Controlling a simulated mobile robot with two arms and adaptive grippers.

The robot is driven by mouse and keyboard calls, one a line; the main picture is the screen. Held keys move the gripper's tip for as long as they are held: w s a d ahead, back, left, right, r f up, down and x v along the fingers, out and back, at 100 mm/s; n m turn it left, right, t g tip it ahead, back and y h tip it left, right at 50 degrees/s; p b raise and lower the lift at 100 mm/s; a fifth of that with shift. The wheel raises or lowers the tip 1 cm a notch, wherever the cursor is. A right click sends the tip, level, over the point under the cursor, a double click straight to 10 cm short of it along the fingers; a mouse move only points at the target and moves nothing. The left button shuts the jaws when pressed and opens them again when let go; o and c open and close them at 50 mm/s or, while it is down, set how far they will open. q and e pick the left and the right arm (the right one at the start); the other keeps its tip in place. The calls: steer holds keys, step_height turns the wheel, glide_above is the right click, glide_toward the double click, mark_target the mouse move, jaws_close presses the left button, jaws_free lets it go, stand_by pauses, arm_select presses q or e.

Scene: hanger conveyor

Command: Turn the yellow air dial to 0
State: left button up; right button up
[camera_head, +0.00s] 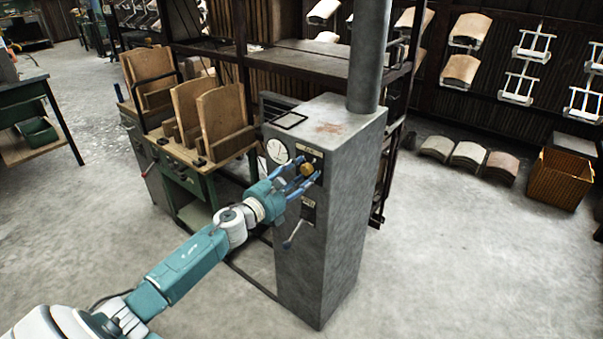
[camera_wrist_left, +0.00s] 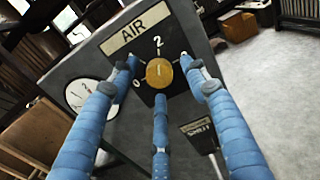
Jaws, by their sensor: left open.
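The yellow air dial (camera_wrist_left: 159,73) is on a dark plate under the AIR label (camera_wrist_left: 136,30) in the left wrist view. The marks 0 and 2 show around it; the spot to its right is partly hidden by a finger. In the head view the dial (camera_head: 307,169) sits on the upper front of the grey cabinet (camera_head: 343,200). My left gripper (camera_head: 302,178) is open, its blue fingers spread around the dial. In the left wrist view the fingers (camera_wrist_left: 160,85) stand left, right and below it; I cannot tell whether any touches. My right gripper is not in view.
A round white gauge (camera_head: 277,151) is left of the dial. A lever (camera_head: 293,234) sticks out below it. A green bench with wooden boards (camera_head: 222,115) stands left of the cabinet. Floor (camera_head: 470,260) to the right is clear.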

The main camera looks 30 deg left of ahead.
arm_select(q)
steer(key=c, duration=1.2)
